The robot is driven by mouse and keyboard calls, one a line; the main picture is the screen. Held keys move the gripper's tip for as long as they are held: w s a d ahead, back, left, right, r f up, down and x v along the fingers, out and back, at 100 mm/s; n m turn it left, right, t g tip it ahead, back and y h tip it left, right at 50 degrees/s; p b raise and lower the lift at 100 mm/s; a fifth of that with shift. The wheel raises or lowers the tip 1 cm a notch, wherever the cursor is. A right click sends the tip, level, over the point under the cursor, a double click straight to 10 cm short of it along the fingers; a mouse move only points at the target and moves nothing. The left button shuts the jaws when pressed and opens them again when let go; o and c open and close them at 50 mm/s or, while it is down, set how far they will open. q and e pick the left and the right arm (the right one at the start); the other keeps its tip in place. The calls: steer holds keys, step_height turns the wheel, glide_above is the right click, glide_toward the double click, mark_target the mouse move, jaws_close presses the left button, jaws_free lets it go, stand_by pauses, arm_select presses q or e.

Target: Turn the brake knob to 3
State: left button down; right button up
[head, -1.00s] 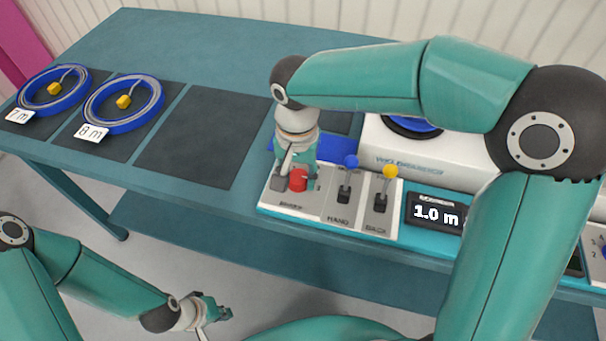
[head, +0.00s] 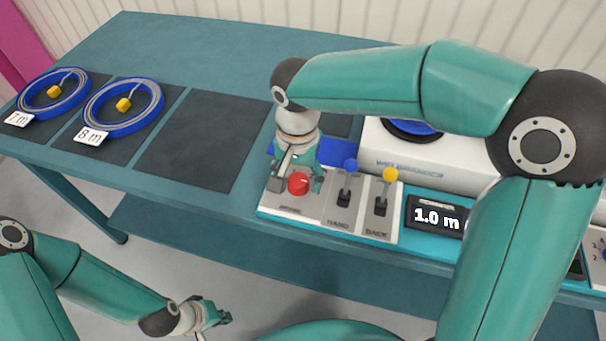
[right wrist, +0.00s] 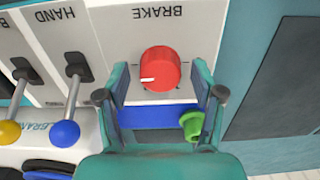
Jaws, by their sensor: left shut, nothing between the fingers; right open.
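The red brake knob (head: 299,184) sits on the pale BRAKE panel; in the right wrist view the knob (right wrist: 160,68) shows a white mark pointing to the picture's left. I can read no scale numbers around it. My right gripper (head: 298,186) is over the panel with its fingers spread on either side of the knob. In the right wrist view the gripper (right wrist: 161,82) is open, with a gap between each finger and the knob. My left gripper (head: 222,316) is shut and empty, low in front of the table.
Beside the knob stand the blue-topped HAND lever (head: 350,164) and the yellow-topped BACK lever (head: 390,174). A display (head: 435,215) reads 1.0 m. Two blue cable reels (head: 122,106) lie at left; a dark mat (head: 203,139) is empty. A small green part (right wrist: 192,123) is near the right finger.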

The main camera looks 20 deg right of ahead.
mark_target(299, 180)
steer(key=shift+r, duration=0.1)
step_height(299, 180, up, 12)
stand_by(0.5)
stand_by(0.4)
